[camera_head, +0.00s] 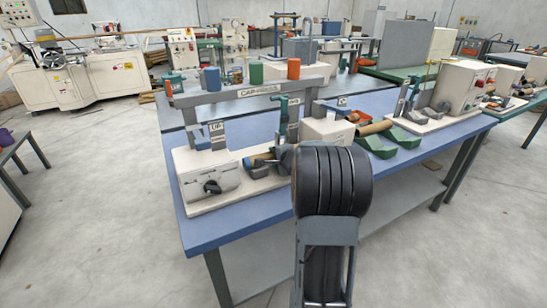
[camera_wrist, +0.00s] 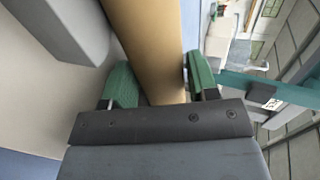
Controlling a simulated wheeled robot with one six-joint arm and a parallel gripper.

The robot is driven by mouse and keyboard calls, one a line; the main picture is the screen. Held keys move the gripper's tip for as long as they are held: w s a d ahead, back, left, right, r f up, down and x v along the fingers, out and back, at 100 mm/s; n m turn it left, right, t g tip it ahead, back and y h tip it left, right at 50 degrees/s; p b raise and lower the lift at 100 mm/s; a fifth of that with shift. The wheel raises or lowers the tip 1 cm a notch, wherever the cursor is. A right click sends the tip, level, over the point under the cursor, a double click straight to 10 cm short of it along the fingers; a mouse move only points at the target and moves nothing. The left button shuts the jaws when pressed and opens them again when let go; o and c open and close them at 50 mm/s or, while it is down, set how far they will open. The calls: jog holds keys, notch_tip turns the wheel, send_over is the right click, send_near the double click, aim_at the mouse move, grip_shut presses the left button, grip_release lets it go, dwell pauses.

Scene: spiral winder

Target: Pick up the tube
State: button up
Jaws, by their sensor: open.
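The tan tube (camera_wrist: 147,40) runs through the middle of the wrist view, from the top edge down to my gripper (camera_wrist: 160,84). My gripper's two green fingers stand open on either side of the tube. I cannot tell whether either finger touches it. In the head view, a tan tube (camera_head: 262,157) shows at the white winder on the blue table, mostly hidden by the machine and my arm. My gripper (camera_head: 284,156) is there too, largely hidden behind my dark arm.
A grey block (camera_wrist: 66,28) stands close on the left in the wrist view. The white winder base (camera_head: 207,180) sits on the blue table (camera_head: 240,228). Another tan tube (camera_head: 374,128) lies near green cradles (camera_head: 376,147). Coloured cylinders stand on the grey bar behind.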

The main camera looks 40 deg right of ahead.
jog(key=c, duration=0.6)
